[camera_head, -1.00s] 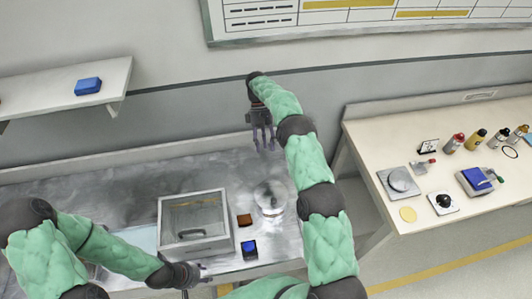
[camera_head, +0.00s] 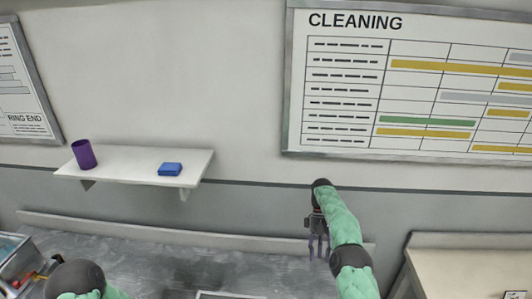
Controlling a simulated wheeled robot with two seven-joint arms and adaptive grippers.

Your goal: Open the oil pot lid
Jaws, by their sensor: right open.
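No oil pot or lid can be made out in the head view now. My right gripper (camera_head: 318,246) hangs fingers down near the wall, above the back edge of the grey worktop (camera_head: 190,262). It is open, with nothing seen between its fingers. My left arm shows only as a dark joint and green sleeve at the bottom left.
A wall shelf (camera_head: 130,180) holds a purple cup (camera_head: 84,154) and a blue block (camera_head: 170,169). A metal container (camera_head: 18,262) with coloured items stands at far left. A pale table (camera_head: 470,265) is at right. A cleaning board (camera_head: 410,90) hangs above.

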